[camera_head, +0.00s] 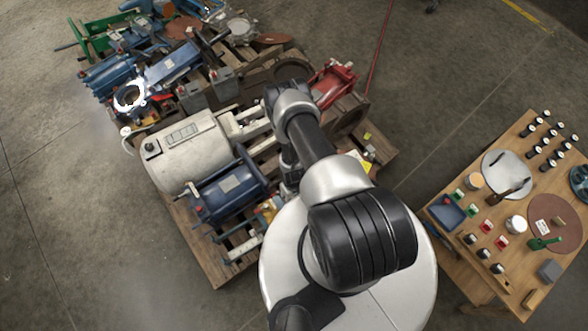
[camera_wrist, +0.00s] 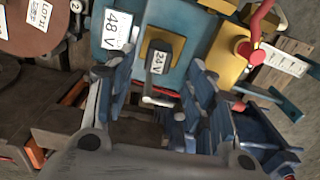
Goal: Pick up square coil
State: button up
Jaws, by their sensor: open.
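In the wrist view, a small dark block with a white "24V" label (camera_wrist: 160,57) sits against a yellow square piece (camera_wrist: 148,46); this looks like the square coil, but I cannot be sure. It lies ahead of my gripper (camera_wrist: 158,88), between the lines of its two fingers. My gripper is open, with a finger on each side and nothing held between them. I cannot tell how far the fingertips are from the block. In the head view my arm hides the gripper and this spot.
A blue surface with a "48V" label (camera_wrist: 118,30) lies beside the block. A yellow part with a red knob (camera_wrist: 246,50) is close on the right. The pallet carries a cream machine (camera_head: 190,150) and a blue motor (camera_head: 229,190). A wooden table (camera_head: 452,222) stands right.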

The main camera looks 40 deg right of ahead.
notch_tip(320, 180, down, 6)
jog(key=b, duration=0.2)
jog(key=shift+s+d+b, duration=0.1)
jog(key=shift+d+b, duration=0.05)
jog(key=shift+b, duration=0.25)
jog(key=shift+c, duration=0.2)
grip_shut()
jog(key=shift+r, duration=0.1)
